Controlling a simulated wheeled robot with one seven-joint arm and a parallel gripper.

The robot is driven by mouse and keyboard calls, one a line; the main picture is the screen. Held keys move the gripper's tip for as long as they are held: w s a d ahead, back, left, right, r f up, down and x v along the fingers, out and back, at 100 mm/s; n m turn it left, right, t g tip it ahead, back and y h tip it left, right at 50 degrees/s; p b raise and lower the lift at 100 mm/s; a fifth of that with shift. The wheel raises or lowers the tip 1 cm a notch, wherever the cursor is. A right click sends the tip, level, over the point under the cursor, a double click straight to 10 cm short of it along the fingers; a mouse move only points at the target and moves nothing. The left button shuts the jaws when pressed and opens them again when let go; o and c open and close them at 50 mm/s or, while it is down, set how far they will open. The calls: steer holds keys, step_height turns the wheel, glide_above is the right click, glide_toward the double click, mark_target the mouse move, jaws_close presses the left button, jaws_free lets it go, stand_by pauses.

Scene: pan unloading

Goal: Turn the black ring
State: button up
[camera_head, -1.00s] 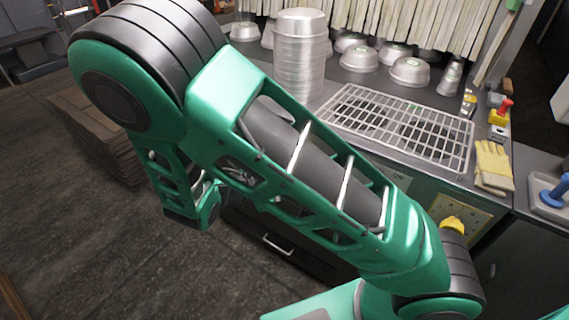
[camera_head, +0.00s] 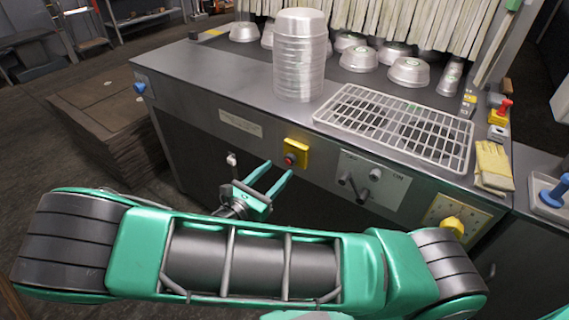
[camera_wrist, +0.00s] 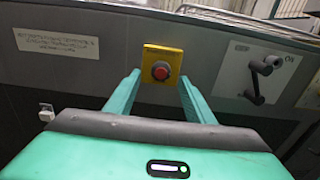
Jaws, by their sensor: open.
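My gripper (camera_head: 279,168) is open and empty, with its two green fingers pointing at the front of the grey machine. In the wrist view the fingers (camera_wrist: 160,76) are on either side of a red button (camera_wrist: 161,71) on a yellow box (camera_wrist: 173,57), apparently short of it. The button also shows in the head view (camera_head: 290,159). A dark rim seems to surround the button, but I cannot tell whether this is the black ring. To the right, a light panel (camera_wrist: 238,72) carries a dark lever (camera_wrist: 254,90) and a grey knob.
A stack of metal pans (camera_head: 299,60) and a white wire rack (camera_head: 400,125) stand on the machine top. Yellow gloves (camera_head: 493,165) lie at its right edge. A yellow knob (camera_head: 452,225) sits on the front at right. A brown stack (camera_head: 110,130) stands on the floor at left.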

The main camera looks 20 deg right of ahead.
mark_target(287, 161)
steer(key=shift+x, duration=2.65)
steer(key=shift+c, duration=0.7)
